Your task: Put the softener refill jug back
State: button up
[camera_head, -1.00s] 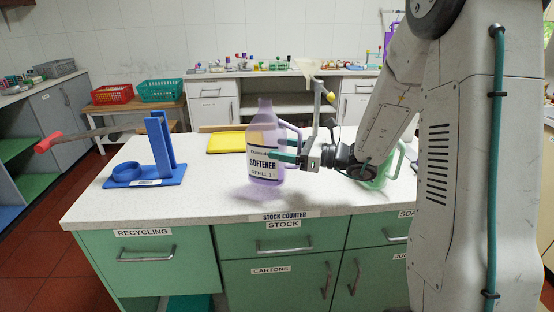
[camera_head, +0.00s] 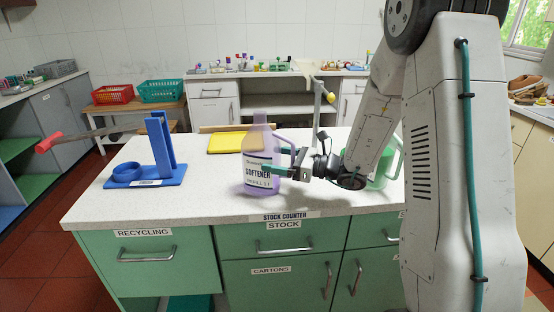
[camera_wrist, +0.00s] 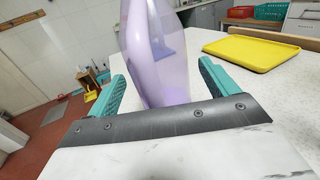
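The softener refill jug (camera_head: 257,172) is translucent purple with a white label. It appears to stand upright on the stock counter (camera_head: 215,203), near the middle, with its handle toward the right. My gripper (camera_head: 277,170) is low at the jug's right side. In the wrist view the jug (camera_wrist: 157,50) rises between the two teal fingers of my gripper (camera_wrist: 165,85). Gaps show between the jug and both fingers, so my gripper looks open around it. The jug's top is cut off in the wrist view.
A blue stand (camera_head: 160,165) with a ring is on the counter's left. A yellow tray (camera_head: 225,144) lies behind the jug; a green jug (camera_head: 388,165) is partly hidden behind my arm. A red-ended bar (camera_head: 48,143) sticks out at left. Counter space between stand and jug is clear.

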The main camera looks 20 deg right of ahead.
jog(key=shift+r, duration=0.1)
jog(key=shift+s+d, duration=0.15)
jog(key=shift+d, duration=0.05)
jog(key=v, duration=1.1)
jog(key=s+a+r+n+g+h, duration=0.1)
jog(key=s+a+r+n+g, duration=0.2)
jog(key=s+a+n+g, duration=0.35)
jog(key=s+a+r+n+g+h, duration=0.1)
jog(key=s+a+r+n+g, duration=0.2)
jog(key=s+a+n+g, duration=0.35)
jog(key=s+d+r+n+t+h, duration=0.2)
jog(key=s+n+h, duration=0.9)
jog(key=s+n, duration=0.2)
jog(key=shift+s+d+r+t+h, duration=0.25)
jog(key=shift+s+r+t+h, duration=0.05)
jog(key=shift+s, duration=0.6)
